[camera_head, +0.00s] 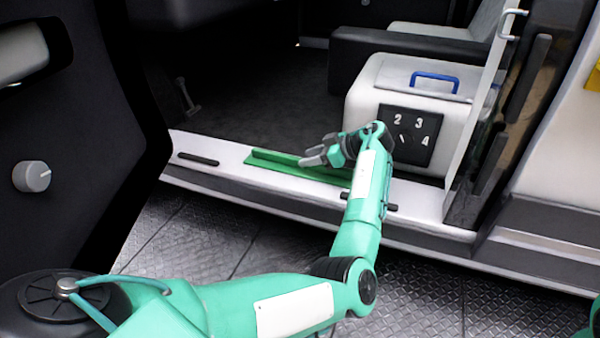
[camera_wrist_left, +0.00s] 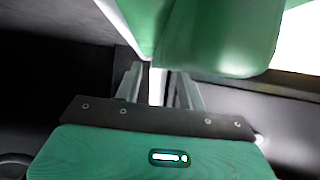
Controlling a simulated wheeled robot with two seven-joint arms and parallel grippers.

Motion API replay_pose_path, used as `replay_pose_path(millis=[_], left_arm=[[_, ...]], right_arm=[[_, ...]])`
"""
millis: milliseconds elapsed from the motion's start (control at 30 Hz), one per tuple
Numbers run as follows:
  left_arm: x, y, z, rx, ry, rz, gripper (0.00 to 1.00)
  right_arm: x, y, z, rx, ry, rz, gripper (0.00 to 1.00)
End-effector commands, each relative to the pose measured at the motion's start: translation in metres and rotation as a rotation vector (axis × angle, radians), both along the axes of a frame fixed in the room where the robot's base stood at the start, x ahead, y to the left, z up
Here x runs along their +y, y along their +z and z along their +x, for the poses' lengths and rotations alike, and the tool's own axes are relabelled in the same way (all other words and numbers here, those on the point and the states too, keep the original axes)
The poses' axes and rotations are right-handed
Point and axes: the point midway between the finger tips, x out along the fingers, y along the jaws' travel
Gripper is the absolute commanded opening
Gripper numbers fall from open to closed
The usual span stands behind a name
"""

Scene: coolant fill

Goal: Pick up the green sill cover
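The green sill cover (camera_head: 285,167) lies lengthwise along the white door sill, with a raised rib along its far side. My left gripper (camera_head: 311,157) is over the middle of the cover, pointing left in the head view, and hides part of it. In the left wrist view its two fingers (camera_wrist_left: 162,82) are apart, with a pale strip seen between them. A large green surface, which looks like the sill cover (camera_wrist_left: 225,35), fills the top of that view close to the fingertips. I cannot tell whether the fingers touch it. My right gripper is not in view.
The white door sill (camera_head: 222,159) has dark slots on both sides of the cover. A white box (camera_head: 365,95) with a numbered dark panel and a blue handle (camera_head: 435,80) stands behind my left forearm. The open door (camera_head: 75,150) is at left; ribbed floor lies in front.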

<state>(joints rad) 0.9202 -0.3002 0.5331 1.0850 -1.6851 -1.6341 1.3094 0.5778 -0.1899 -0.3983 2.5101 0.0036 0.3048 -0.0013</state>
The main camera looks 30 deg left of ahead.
Motion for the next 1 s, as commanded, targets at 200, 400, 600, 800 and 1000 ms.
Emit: replay_pose_path(millis=[200, 400, 600, 800, 1000], left_arm=[[0.0140, -0.0071, -0.0034, -0.001, 0.000, 0.001, 0.40], [0.0138, -0.0063, -0.0033, -0.001, 0.000, 0.001, 0.30], [0.0137, -0.0065, -0.0033, -0.001, 0.000, 0.001, 0.00], [0.0137, -0.0060, -0.0033, -0.001, 0.001, 0.001, 0.00], [0.0138, 0.0009, -0.0031, -0.002, 0.001, 0.002, 0.00]], right_arm=[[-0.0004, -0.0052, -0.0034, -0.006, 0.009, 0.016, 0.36], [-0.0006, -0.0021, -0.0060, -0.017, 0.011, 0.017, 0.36], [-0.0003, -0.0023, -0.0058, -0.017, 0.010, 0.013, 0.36], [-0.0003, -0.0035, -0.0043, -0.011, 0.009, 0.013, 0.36], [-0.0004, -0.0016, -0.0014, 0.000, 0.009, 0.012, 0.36]])
